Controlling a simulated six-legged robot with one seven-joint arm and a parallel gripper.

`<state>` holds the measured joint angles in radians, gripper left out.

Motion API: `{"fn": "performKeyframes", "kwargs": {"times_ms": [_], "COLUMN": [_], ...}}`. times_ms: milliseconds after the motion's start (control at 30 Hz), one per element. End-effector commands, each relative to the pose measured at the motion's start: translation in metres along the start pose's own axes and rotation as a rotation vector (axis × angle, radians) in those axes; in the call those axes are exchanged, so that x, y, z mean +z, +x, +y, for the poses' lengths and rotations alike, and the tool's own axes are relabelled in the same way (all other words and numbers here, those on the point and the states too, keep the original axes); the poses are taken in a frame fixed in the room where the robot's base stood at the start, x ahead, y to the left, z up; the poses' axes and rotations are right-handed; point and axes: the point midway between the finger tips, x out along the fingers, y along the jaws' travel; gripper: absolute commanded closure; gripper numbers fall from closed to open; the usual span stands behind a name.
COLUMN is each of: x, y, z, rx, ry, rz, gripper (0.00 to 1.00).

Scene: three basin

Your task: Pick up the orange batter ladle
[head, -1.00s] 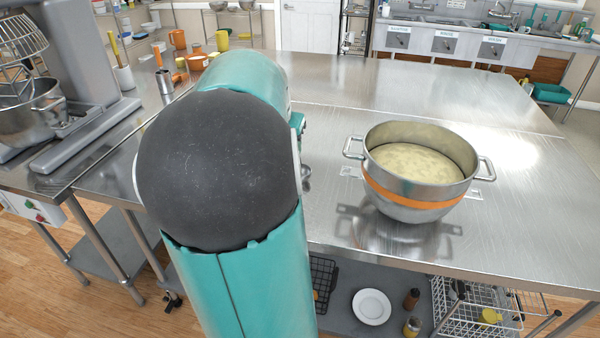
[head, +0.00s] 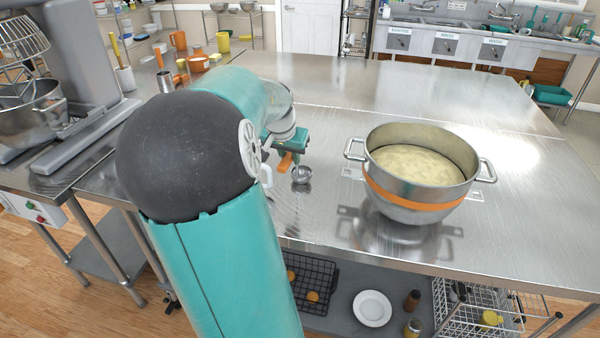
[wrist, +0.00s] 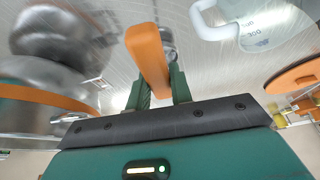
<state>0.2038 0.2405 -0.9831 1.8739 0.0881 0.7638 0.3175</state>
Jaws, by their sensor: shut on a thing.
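My gripper (head: 288,152) is shut on the orange handle of the batter ladle (head: 285,162), just right of my arm in the head view. The ladle's small metal bowl (head: 301,174) hangs at the lower end, over the steel table; whether it touches the top is unclear. In the wrist view the orange ladle handle (wrist: 148,60) sits between the fingers of my gripper (wrist: 160,85), and part of the metal bowl shows behind it.
A large two-handled steel bowl with an orange band (head: 415,205) holds pale batter, right of the ladle. A clear jug with a white handle (wrist: 250,25) shows in the wrist view. A stand mixer (head: 75,70) is at the left. The table's back is clear.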

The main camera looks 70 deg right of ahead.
Motion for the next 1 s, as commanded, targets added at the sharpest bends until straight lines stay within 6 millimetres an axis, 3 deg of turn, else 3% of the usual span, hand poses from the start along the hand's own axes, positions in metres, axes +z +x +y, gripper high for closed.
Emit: {"fn": "performKeyframes", "kwargs": {"times_ms": [367,500,1000], "x": [-0.006,-0.014,0.024], "y": [-0.012,-0.032,-0.117], "z": [-0.001,0.0,0.011], "rx": [-0.003,-0.004,-0.007], "ry": [0.0,0.001,-0.001], "rz": [0.003,0.004,-0.001], "gripper": [1.0,1.0,1.0]}}
